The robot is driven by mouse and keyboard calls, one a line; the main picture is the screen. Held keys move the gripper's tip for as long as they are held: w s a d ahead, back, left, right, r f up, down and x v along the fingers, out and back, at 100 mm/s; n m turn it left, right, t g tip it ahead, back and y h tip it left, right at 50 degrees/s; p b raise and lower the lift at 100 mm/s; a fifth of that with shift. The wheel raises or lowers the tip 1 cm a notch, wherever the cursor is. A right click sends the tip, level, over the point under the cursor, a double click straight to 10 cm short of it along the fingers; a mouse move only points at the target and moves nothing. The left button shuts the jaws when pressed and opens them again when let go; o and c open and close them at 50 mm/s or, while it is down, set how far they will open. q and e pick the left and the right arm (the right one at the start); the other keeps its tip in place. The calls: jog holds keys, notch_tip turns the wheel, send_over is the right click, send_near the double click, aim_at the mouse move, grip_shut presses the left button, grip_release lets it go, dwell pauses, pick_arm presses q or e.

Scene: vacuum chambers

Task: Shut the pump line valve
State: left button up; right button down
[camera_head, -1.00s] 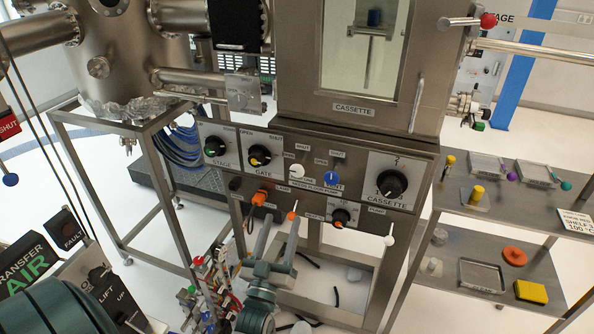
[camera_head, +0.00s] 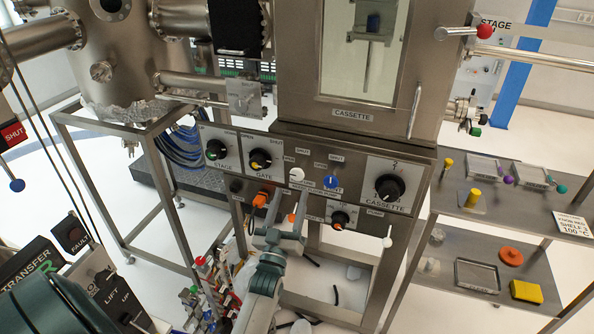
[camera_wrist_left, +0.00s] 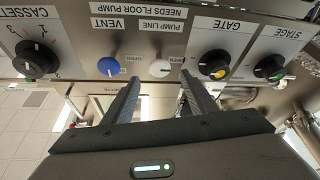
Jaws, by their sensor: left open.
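The pump line valve is a small white knob (camera_head: 297,174) on the front panel, between the GATE knob and the blue VENT knob (camera_head: 330,182). The white knob (camera_wrist_left: 160,69) shows in the left wrist view under an upside-down PUMP LINE label. Its pointer direction is too small to tell. My left gripper (camera_head: 284,207) is open and empty, below the white knob in the head view. In the wrist view its fingertips (camera_wrist_left: 161,76) are spread to either side of the white knob, apparently short of touching it. My right gripper is not in view.
The GATE knob (camera_head: 260,160) and STAGE knob (camera_head: 216,149) are to the left, the black CASSETTE knob (camera_head: 389,188) to the right. Orange-tipped controls (camera_head: 262,199) sit close to my left fingers. A shelf unit (camera_head: 455,212) with several small items stands at right.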

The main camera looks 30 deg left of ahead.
aim_at(297, 176)
pick_arm(q)
jog(key=p+x, duration=0.2)
jog(key=x, duration=0.6)
jog(key=shift+w+a+r, duration=0.1)
jog(key=shift+w, duration=0.1)
jog(key=c, duration=1.1)
